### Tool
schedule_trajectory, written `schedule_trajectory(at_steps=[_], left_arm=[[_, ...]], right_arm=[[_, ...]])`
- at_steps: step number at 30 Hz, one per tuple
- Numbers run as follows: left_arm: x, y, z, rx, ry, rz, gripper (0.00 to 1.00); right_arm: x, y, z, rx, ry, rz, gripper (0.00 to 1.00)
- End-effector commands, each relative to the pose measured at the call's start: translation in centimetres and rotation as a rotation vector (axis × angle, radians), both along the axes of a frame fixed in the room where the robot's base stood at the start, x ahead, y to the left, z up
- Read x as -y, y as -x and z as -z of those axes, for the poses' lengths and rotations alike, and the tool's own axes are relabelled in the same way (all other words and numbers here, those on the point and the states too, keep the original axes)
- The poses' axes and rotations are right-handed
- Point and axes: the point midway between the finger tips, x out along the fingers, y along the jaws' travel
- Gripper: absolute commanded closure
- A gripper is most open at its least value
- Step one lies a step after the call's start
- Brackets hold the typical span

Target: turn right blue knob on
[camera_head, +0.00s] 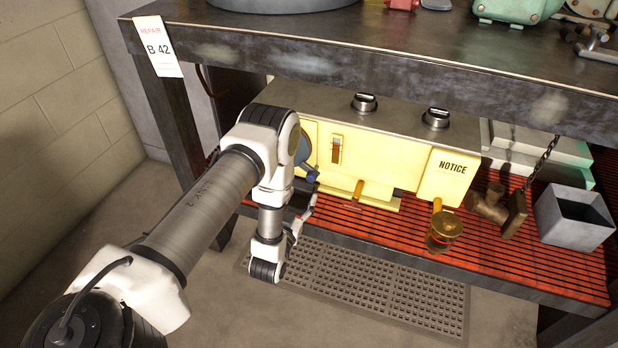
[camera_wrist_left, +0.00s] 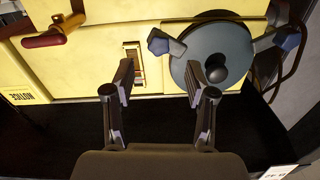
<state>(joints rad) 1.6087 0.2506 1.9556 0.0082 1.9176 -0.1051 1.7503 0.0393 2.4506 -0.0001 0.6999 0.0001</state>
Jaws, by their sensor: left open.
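A yellow box (camera_head: 385,155) sits on the shelf under the bench. On its left front is a blue-grey disc (camera_head: 302,150) with a dark round centre, partly hidden by my left arm. A blue knob (camera_head: 312,176) sticks out at the disc's right side. In the left wrist view, which is upside down, this blue knob (camera_wrist_left: 158,42) is at the disc's left, and another blue knob (camera_wrist_left: 287,40) is at its right. My left gripper (camera_wrist_left: 160,82) is open and empty in front of the box. It shows only partly in the head view (camera_head: 306,204). My right gripper is not visible.
The thick bench top (camera_head: 400,65) overhangs the box. Two black-and-silver knobs (camera_head: 364,102) sit on the box's top. A brass cup-like part (camera_head: 444,230), a hanging chain with a block, and a grey open box (camera_head: 575,215) stand to the right. A floor grate (camera_head: 365,285) lies below.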

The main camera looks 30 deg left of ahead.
Motion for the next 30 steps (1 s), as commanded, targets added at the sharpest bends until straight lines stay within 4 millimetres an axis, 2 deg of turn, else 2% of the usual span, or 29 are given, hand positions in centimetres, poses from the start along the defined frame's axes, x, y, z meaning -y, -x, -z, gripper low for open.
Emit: schedule_trajectory(at_steps=[10, 14, 20, 24, 25, 30], left_arm=[[-1.6, -6.0, 0.2, 0.004, 0.000, -0.001, 0.44], [-1.8, -6.9, 0.1, 0.002, 0.000, 0.000, 0.44], [-1.8, -6.9, 0.0, 0.001, 0.001, 0.000, 0.44], [-1.8, -6.9, 0.0, 0.001, 0.001, 0.000, 0.94], [-1.8, -6.9, 0.0, 0.001, 0.001, 0.000, 1.00], [-1.8, -6.9, -0.2, 0.004, 0.010, 0.000, 1.00]], right_arm=[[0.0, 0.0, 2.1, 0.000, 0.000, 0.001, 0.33], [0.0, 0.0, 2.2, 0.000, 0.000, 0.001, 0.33], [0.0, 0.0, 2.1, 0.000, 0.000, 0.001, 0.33], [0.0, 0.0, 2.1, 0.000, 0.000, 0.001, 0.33], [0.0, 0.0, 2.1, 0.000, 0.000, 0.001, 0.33], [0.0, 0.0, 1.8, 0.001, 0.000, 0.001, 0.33]])
